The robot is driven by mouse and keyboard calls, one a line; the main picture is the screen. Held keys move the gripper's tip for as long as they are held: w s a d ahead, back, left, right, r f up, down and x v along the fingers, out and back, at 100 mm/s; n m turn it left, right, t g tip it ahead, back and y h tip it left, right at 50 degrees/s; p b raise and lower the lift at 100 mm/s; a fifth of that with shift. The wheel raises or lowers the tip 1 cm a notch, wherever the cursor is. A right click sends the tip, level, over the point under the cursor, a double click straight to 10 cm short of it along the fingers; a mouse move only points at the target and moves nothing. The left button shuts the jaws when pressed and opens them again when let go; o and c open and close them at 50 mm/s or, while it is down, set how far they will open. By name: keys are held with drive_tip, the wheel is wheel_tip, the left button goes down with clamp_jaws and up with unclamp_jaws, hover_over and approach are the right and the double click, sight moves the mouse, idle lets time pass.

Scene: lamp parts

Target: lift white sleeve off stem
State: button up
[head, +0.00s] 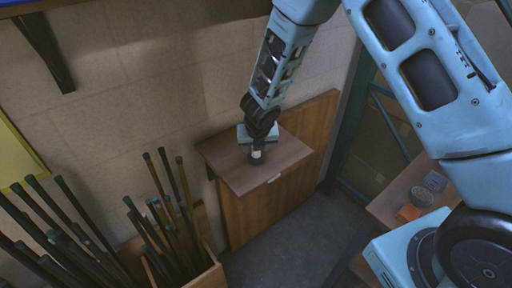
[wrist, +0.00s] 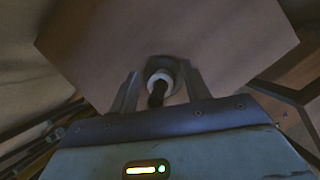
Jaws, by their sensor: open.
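The white sleeve (wrist: 164,75) shows in the wrist view as a pale ring around a dark stem (wrist: 157,95) that points toward the camera. In the head view the sleeve (head: 257,154) is a small white band just below my gripper, above a dark round base (head: 256,161) on a small wooden shelf. My gripper (wrist: 159,72) is open, with one finger on each side of the sleeve and stem. Whether the fingers touch the sleeve cannot be told. My gripper body hides most of the stem in the head view.
The wooden shelf top (head: 222,157) is otherwise clear, with a wall behind it. Bins with several dark rods (head: 165,205) stand at the left, some close to the shelf. An orange block (head: 408,212) and a dark round item (head: 435,181) lie on another surface at the right.

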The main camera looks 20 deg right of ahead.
clamp_jaws()
drive_tip(key=shift+r, duration=0.2)
idle(0.3)
drive_tip(key=shift+r+p, duration=0.35)
drive_tip(key=shift+p, duration=0.15)
drive_tip(key=shift+r, duration=0.1)
drive_tip(key=shift+r+p, duration=1.85)
drive_tip(key=shift+r, duration=0.1)
drive_tip(key=shift+r, duration=0.1)
drive_tip(key=shift+r+p, duration=1.85)
drive_tip(key=shift+r, duration=0.05)
